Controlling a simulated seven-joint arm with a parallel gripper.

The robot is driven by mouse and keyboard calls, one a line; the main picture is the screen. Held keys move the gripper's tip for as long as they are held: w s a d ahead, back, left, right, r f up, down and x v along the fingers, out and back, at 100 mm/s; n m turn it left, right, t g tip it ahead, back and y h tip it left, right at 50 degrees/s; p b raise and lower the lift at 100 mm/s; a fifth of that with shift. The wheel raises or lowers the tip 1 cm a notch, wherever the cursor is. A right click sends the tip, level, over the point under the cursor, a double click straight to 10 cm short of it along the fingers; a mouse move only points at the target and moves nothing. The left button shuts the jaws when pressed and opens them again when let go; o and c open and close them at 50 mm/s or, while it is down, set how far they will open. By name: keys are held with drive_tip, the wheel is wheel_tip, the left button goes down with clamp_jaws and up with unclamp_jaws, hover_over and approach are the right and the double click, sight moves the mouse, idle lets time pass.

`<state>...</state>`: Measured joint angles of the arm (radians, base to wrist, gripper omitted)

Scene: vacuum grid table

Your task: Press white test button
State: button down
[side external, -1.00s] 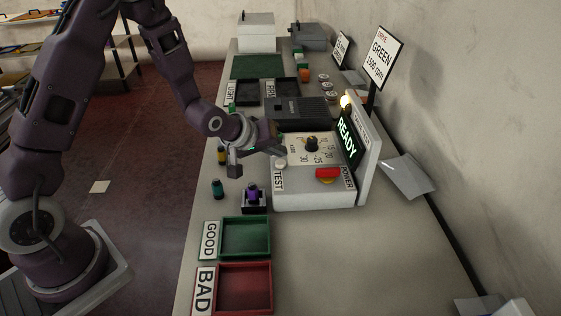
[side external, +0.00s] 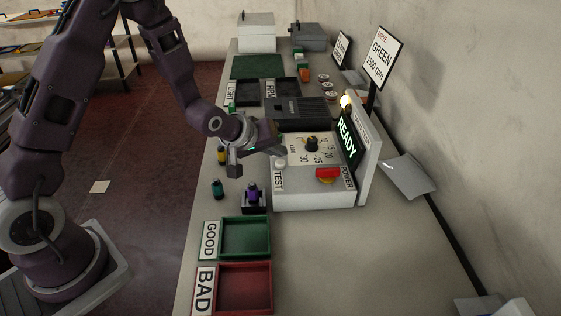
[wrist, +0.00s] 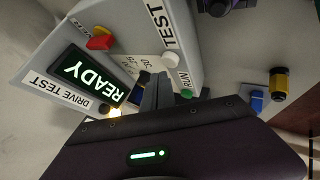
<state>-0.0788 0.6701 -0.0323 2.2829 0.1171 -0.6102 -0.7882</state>
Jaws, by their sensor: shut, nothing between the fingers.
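The white test button (side external: 281,164) sits on the left edge of the sloped top of the grey drive test box (side external: 315,192), beside the TEST label. It also shows in the wrist view (wrist: 170,60), uncovered, just beyond my fingers. My gripper (side external: 281,151) is shut and empty. Its fingertips are over the box's left edge, close to the button and behind it in the side view. In the wrist view, the fingers (wrist: 157,88) point toward the box, apart from the button in the picture. I cannot tell their height above the panel.
The box carries a black dial (side external: 311,143), a red power switch (side external: 328,174), a READY display (side external: 347,139) and a lit yellow lamp (side external: 346,101). A green RUN button (wrist: 186,93) is near my fingers. A purple-topped part (side external: 253,194) stands in front, beyond green (side external: 246,220) and red trays (side external: 268,290).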

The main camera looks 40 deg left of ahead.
sight(278, 164)
drive_tip(key=shift+f, duration=0.1)
drive_tip(key=shift+f, duration=0.35)
drive_tip(key=shift+f, duration=0.5)
idle(0.6)
drive_tip(key=shift+r, duration=0.95)
wheel_tip(278, 164, up, 4)
drive_tip(key=shift+r, duration=0.5)
idle(0.8)
